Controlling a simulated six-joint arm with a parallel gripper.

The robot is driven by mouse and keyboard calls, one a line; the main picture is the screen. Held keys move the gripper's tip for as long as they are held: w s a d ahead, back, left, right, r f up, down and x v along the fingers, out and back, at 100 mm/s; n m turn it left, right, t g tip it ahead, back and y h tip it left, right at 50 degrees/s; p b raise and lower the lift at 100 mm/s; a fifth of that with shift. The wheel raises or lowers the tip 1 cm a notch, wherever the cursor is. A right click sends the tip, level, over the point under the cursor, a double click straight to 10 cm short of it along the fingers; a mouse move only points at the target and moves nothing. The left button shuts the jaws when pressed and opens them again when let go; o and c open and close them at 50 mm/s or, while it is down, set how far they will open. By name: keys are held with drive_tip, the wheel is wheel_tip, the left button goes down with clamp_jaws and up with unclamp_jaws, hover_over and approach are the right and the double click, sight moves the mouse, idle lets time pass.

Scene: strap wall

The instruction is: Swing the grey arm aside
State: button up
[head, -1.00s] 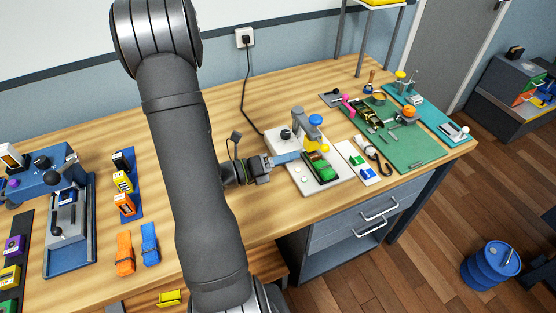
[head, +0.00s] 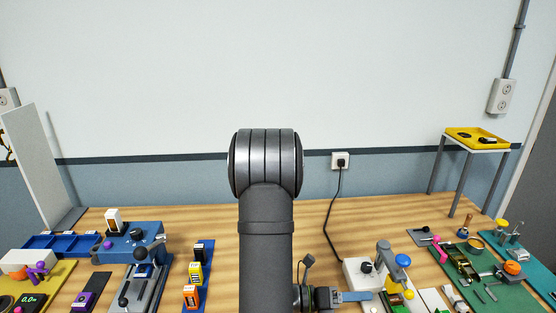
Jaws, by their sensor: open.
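The grey arm (head: 386,256) stands on a white base plate (head: 352,273) at the lower right of the head view. A blue ball (head: 403,260) is at its right side, and a yellow part (head: 408,294) sits below it. My gripper (head: 366,296) reaches in from the left, low in the picture, with its blue-grey jaws beside the front of the device. The jaws are open, but the gap between them is too small to make out. I cannot tell whether they touch anything. The front of the device is cut off by the lower picture edge.
A black knob (head: 366,267) stands on the plate left of the grey arm. A black cord (head: 328,225) runs from the wall socket (head: 341,161) down to the device. A green board (head: 478,285) with small parts lies to the right. The table's back middle is clear.

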sight(394, 272)
drive_tip(key=d, duration=1)
drive_tip(key=s+d, duration=0.1)
drive_tip(key=d, duration=0.5)
